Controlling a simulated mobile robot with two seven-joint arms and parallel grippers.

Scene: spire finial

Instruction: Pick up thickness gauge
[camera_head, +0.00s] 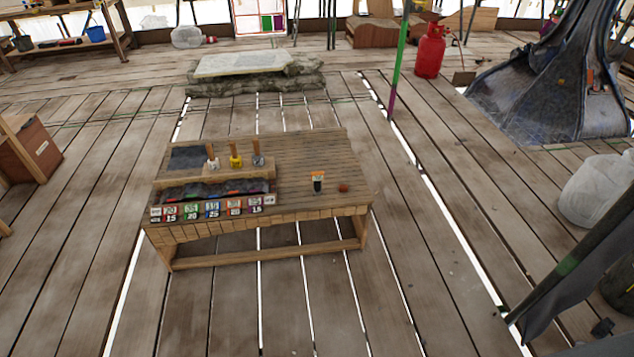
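A low wooden workbench (300,219) stands in the middle of the view. A small upright piece with an orange and white top and a dark body (318,182) is on its right half. A small reddish-brown round piece (343,187) lies just right of it. A row of colored number cards (212,209) runs along the front left edge. I cannot tell for sure which of these is the thickness gauge. Neither of my grippers is in view.
A rack with three wooden-handled tools (235,160) and a dark slab (188,158) are on the bench's back left. A stone slab (240,66) lies behind. A red gas cylinder (430,52) stands at back right. Plank floor in front is clear.

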